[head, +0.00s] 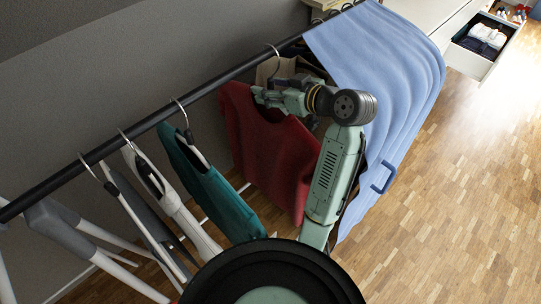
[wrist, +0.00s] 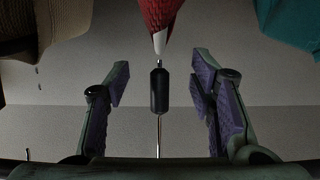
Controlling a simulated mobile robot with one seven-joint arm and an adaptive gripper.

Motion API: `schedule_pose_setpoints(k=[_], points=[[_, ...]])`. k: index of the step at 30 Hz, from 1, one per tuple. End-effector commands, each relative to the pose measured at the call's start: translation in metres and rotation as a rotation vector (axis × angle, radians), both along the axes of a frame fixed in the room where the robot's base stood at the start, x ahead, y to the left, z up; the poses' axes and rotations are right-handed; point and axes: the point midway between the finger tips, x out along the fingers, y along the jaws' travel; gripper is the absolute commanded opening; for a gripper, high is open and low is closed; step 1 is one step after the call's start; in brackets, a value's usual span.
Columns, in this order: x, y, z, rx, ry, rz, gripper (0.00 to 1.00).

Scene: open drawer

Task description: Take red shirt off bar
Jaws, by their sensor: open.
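The red shirt (head: 265,150) hangs on a hanger from the dark bar (head: 235,72), between a teal shirt and a light blue cloth. My gripper (head: 262,97) is at the top of the red shirt, just below the bar. In the wrist view my gripper (wrist: 160,78) is open, its two purple-padded fingers apart on either side of the hanger's black neck (wrist: 160,90). Neither finger appears to touch it. The red shirt (wrist: 160,14) shows at the top of that view, with a thin metal rod (wrist: 158,135) on the other side of the neck.
The teal shirt (head: 215,195) hangs to the left, with a white garment (head: 172,198) and a grey one beyond. A large light blue cloth (head: 385,70) drapes over the bar to the right, close to my arm. An open drawer (head: 470,62) is at the upper right. Wooden floor lies clear at the right.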

Motion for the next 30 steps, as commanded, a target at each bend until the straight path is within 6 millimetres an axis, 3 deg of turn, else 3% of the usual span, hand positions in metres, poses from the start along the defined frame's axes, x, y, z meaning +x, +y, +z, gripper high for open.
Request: schedule_pose_setpoints(k=[8,30], points=[[0.0028,0.0027,-0.0023,-0.001,0.0,-0.001,0.5],[0.0026,0.0024,-0.0019,0.0,0.0,-0.001,0.01]])
